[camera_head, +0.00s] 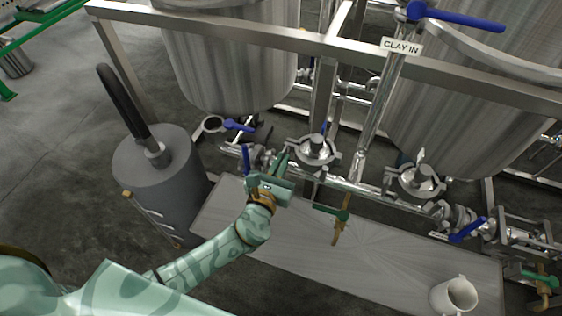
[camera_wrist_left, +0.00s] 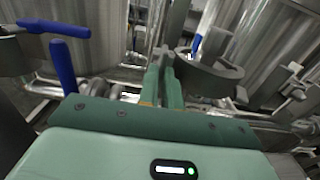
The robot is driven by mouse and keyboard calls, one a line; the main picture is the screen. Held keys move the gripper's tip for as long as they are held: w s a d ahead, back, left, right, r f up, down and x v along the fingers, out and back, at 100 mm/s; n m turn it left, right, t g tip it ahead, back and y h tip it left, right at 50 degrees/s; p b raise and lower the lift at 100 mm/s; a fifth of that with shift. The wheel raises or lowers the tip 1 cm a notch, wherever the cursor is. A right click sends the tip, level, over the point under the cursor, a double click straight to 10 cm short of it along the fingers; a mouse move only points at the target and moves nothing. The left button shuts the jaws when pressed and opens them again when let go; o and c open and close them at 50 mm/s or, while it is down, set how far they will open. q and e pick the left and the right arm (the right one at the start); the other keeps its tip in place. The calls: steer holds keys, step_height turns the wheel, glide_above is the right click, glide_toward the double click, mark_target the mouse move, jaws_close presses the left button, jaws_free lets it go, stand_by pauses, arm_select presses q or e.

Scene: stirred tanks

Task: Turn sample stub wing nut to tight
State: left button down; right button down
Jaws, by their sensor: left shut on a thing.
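My left gripper (camera_head: 284,161) reaches in over the bench to the pipework and is shut on a small metal piece at the left side of a round clamp (camera_head: 316,151). In the left wrist view its two green fingers (camera_wrist_left: 164,62) stand close together, their tips at a small metal wing nut (camera_wrist_left: 162,50). The fingers hide most of the nut, so I cannot tell how far it is turned. The clamp also shows in the left wrist view (camera_wrist_left: 212,78), just right of the fingers. My right gripper is out of view.
Blue valve levers (camera_head: 246,160) stand close left of the gripper. A green-handled tap (camera_head: 342,214) is to its right. A second clamp (camera_head: 420,180) is farther right. A mug (camera_head: 453,296) stands on the bench (camera_head: 290,245). A grey canister (camera_head: 160,180) is left.

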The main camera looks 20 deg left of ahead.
arm_select(q)
steer(key=shift+f, duration=0.1)
steer(key=c, duration=1.6)
jaws_free()
steer(key=shift+s, duration=0.1)
steer(key=s, duration=1)
steer(key=s+p, duration=0.1)
steer(key=s, duration=0.5)
steer(key=shift+s+a, duration=0.1)
steer(key=shift+a, duration=0.15)
